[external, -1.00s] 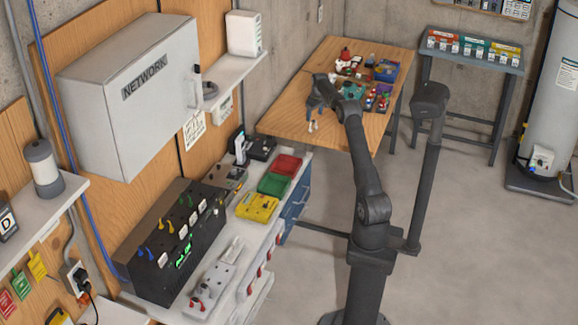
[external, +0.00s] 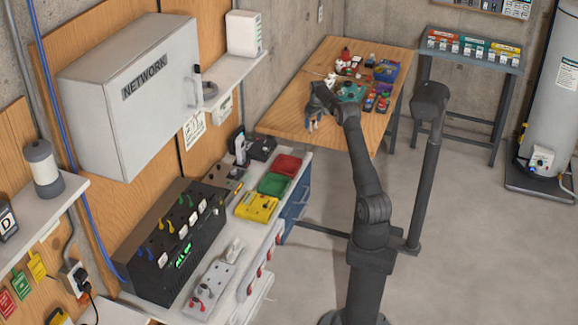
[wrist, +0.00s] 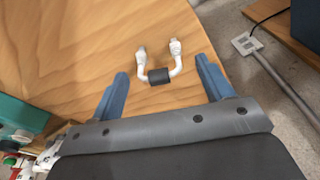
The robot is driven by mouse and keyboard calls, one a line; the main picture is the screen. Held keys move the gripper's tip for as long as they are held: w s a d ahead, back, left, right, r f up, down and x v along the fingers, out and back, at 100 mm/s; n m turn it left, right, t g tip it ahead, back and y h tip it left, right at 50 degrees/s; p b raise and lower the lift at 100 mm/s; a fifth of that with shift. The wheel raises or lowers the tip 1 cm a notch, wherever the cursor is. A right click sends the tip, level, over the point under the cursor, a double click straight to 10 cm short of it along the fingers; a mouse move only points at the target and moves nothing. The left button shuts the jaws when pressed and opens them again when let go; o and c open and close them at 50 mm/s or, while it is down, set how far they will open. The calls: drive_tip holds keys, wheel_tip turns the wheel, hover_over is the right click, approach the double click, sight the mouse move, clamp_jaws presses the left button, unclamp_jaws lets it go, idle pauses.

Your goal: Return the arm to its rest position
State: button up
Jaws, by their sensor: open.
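My gripper (external: 312,126) is low over the near left part of the wooden table (external: 345,52). In the wrist view its two blue fingers (wrist: 163,74) are spread wide apart. A white U-shaped cable piece with a dark sleeve (wrist: 159,76) lies on the wood in the space between and ahead of the fingertips. The fingers do not press on it. My arm reaches out from its base toward this table, bent at the elbow.
A teal box (wrist: 20,113) and small items sit beside the gripper in the wrist view. A blue bin (external: 386,70) stands farther back on the table. A bench with red, green and yellow trays (external: 256,207) is at the left.

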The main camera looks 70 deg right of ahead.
wheel_tip(320, 180, up, 2)
drive_tip(key=shift+r, duration=0.1)
drive_tip(key=s+d+r, duration=0.2)
drive_tip(key=s+r, duration=0.5)
drive_tip(key=s, duration=0.5)
drive_tip(key=w+a+r+n, duration=0.1)
drive_tip(key=w+a+r, duration=0.1)
drive_tip(key=w+a, duration=0.85)
drive_tip(key=w+a+r+n, duration=0.15)
drive_tip(key=w+a, duration=0.55)
drive_tip(key=a, duration=0.7)
drive_tip(key=w+a+r, duration=0.2)
drive_tip(key=a, duration=1.2)
drive_tip(key=w+a+r+n, duration=0.1)
drive_tip(key=w+a, duration=0.1)
drive_tip(key=a, duration=1.2)
drive_tip(key=shift+a+r+y, duration=0.25)
drive_tip(key=shift+r+y, duration=0.05)
drive_tip(key=shift+r, duration=0.05)
drive_tip(key=o, duration=0.6)
